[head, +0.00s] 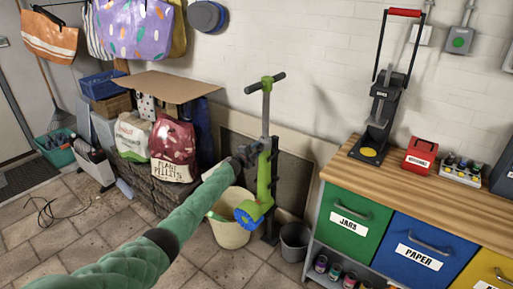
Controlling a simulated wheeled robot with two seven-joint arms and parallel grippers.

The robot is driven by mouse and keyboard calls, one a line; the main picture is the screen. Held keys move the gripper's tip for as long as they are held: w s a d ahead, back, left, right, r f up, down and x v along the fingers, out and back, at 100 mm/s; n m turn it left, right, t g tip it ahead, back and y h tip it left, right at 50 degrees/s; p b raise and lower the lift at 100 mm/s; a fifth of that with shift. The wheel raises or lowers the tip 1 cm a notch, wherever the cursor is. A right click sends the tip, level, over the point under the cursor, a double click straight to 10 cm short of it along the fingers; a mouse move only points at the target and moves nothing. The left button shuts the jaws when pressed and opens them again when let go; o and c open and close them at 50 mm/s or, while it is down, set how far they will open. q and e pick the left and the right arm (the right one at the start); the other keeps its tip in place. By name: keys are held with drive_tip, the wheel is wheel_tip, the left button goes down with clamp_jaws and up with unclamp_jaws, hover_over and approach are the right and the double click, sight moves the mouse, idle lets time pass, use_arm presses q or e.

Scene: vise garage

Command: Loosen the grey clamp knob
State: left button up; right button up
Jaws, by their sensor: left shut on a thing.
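My left arm reaches in from the bottom left, and my left gripper (246,157) is at the left side of the green upright, about mid-height. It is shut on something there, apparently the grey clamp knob. The knob is hidden by the dark fingers, so its turn cannot be seen. My right gripper is not in view.
A cream bucket (230,232) stands behind and below my arm, and a grey bucket (295,241) is to the right. A wooden-topped bench (440,178) with coloured drawers fills the right. Pellet sacks (172,150) stand left. Floor at bottom centre is clear.

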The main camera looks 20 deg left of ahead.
use_arm(q)
drive_tip(key=n+p, duration=0.1)
drive_tip(key=n, duration=0.1)
drive_tip(key=shift+n, duration=0.3)
drive_tip(key=shift+n+p, duration=0.35)
drive_tip(key=shift+n, duration=0.55)
drive_tip(key=shift+f+n, duration=0.1)
drive_tip(key=shift+n, duration=0.4)
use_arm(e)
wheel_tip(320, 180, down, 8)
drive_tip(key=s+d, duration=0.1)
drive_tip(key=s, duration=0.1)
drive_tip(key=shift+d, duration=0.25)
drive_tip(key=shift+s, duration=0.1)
use_arm(q)
drive_tip(key=o, duration=1)
drive_tip(key=shift+c, duration=0.2)
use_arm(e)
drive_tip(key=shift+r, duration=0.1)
use_arm(q)
drive_tip(key=shift+s+a, duration=0.1)
